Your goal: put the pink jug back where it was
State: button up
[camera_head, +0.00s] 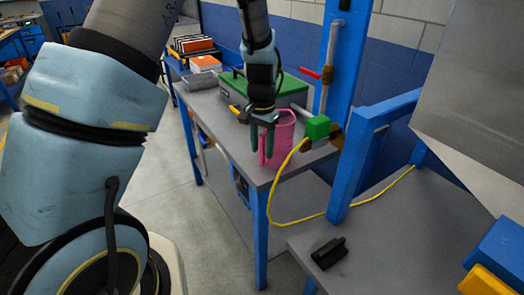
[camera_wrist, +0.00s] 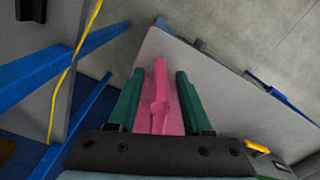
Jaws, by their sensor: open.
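The pink jug (camera_head: 283,140) stands upright on the grey table (camera_head: 222,118), near its front corner. My gripper (camera_head: 262,150) points down at the jug, with its green fingers in front of the jug's left part in the head view. In the wrist view the fingers of my gripper (camera_wrist: 160,73) are spread, one on each side of a narrow part of the pink jug (camera_wrist: 160,100). Gaps show beside the jug near the fingertips. The jug's lower part is partly hidden, and I cannot tell whether a finger touches it.
A green-lidded box (camera_head: 290,88) lies behind the jug. A green block (camera_head: 317,127) with a yellow cable (camera_head: 283,168) is close on its right, by a blue post (camera_head: 345,65). Books (camera_head: 205,63) lie farther back. A black object (camera_head: 329,252) lies on the nearer table.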

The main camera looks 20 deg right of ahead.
notch_tip(320, 180, up, 11)
jog(key=shift+f+b, duration=0.1)
jog(key=shift+b, duration=1.15)
jog(key=s+a+f+n, duration=0.1)
jog(key=s+a+n, duration=0.1)
jog(key=a, duration=0.7)
jog(key=s+a+n+t, duration=0.1)
jog(key=a+n, duration=0.3)
jog(key=a, duration=0.6)
jog(key=s+a+f+n, duration=0.1)
jog(key=a+n, duration=0.3)
jog(key=a, duration=0.6)
jog(key=shift+s+a+f+t, duration=0.25)
jog(key=shift+s+f+t, duration=0.05)
jog(key=shift+s, duration=0.5)
